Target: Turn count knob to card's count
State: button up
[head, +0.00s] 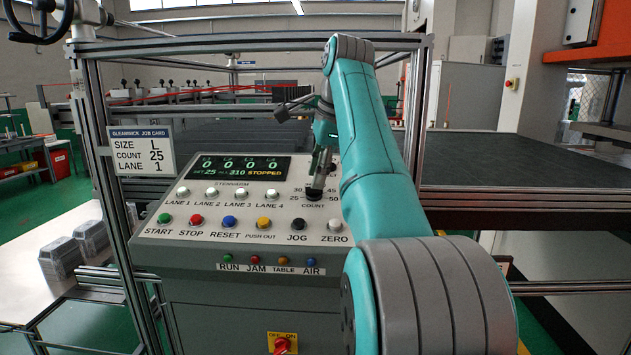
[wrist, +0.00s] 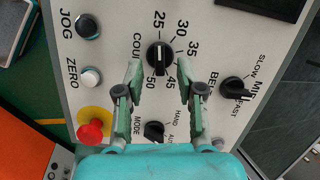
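The black count knob (wrist: 160,55) sits in the wrist view, ringed by numbers including 25, 30, 35, 45 and 50. A light line runs roughly along the 25-to-50 direction; I cannot tell which end points. The job card (head: 142,150) reads size L, count 25, lane 1. The panel display (head: 238,168) appears to show a set value of 25, and STOPPED. My gripper (wrist: 161,76) is open and empty, its fingertips on either side of the knob's lower part in the picture, apart from it. In the head view, my gripper (head: 319,172) partly hides the knob and its scale.
A belt knob (wrist: 237,91) and a mode knob (wrist: 154,131) are close to the fingers in the wrist view. Zero button (wrist: 91,77), jog button (wrist: 88,27) and a red emergency stop (wrist: 91,130) lie to the left. A metal frame post (head: 104,210) stands left of the panel.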

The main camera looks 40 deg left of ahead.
jog(key=shift+v, duration=2.5)
